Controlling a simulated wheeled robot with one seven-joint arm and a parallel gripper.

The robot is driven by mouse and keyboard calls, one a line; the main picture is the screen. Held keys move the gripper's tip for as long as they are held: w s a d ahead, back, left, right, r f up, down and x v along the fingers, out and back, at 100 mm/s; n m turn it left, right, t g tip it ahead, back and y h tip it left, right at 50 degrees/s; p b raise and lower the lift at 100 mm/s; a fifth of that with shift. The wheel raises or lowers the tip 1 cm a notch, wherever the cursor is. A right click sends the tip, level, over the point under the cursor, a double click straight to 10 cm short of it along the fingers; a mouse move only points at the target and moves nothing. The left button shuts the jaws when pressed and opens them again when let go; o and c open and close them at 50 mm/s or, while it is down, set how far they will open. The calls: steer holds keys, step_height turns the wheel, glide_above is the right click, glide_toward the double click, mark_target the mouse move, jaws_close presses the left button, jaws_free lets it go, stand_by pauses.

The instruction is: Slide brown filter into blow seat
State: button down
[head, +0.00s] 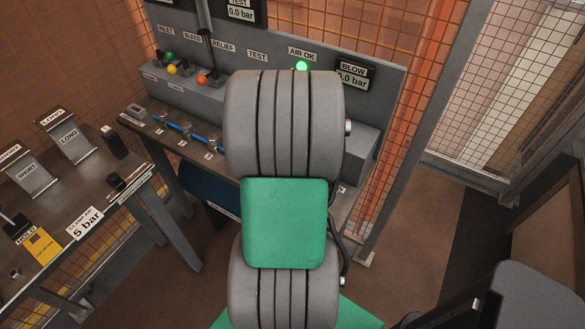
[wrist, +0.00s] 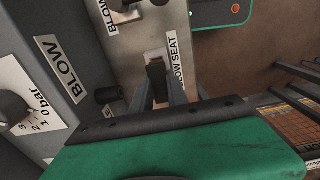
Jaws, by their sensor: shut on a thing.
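In the wrist view, my gripper (wrist: 162,98) is shut on a dark brown block, the brown filter (wrist: 156,78), seen end-on between its two grey fingers. The filter's far end is at a pale fitting (wrist: 154,54) beside the BLOW SEAT label (wrist: 180,62), which I take as the blow seat. The filter hides much of that fitting, so I cannot tell how far in it sits or whether it touches. In the head view my own arm hides the gripper, the filter and the seat.
A grey test panel (head: 385,60) has a BLOW gauge (head: 352,76) and a lit green lamp (head: 302,66). In the wrist view, a knob with a bar scale (wrist: 14,108) is at left. A side table (head: 60,200) carries labelled stands. A mesh fence (head: 490,110) stands at right.

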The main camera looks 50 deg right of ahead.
steer(key=shift+f+b, duration=0.5)
steer(key=shift+f, duration=0.4)
steer(key=c, duration=1.2)
jaws_free()
steer(key=shift+c, duration=0.2)
step_height(320, 180, up, 8)
steer(key=m, duration=0.3)
steer(key=shift+w+d, duration=0.15)
steer(key=shift+d, duration=0.1)
steer(key=s+a+f+m, duration=0.2)
steer(key=a+f+m, duration=0.2)
steer(key=a+m, duration=0.4)
steer(key=w+a+r+n+t, duration=0.1)
steer(key=w+a+r+n, duration=0.1)
steer(key=a, duration=0.6)
steer(key=w+a+r+n+t, duration=0.1)
steer(key=w+a+r+n, duration=0.1)
steer(key=a, duration=0.6)
steer(key=w+a+r+n+t, duration=0.1)
steer(key=w+a+r+n, duration=0.2)
steer(key=a+n, duration=0.3)
steer(key=w+a, duration=0.1)
steer(key=a, duration=0.1)
steer(key=shift+w+a, duration=0.3)
steer(key=shift+w, duration=0.05)
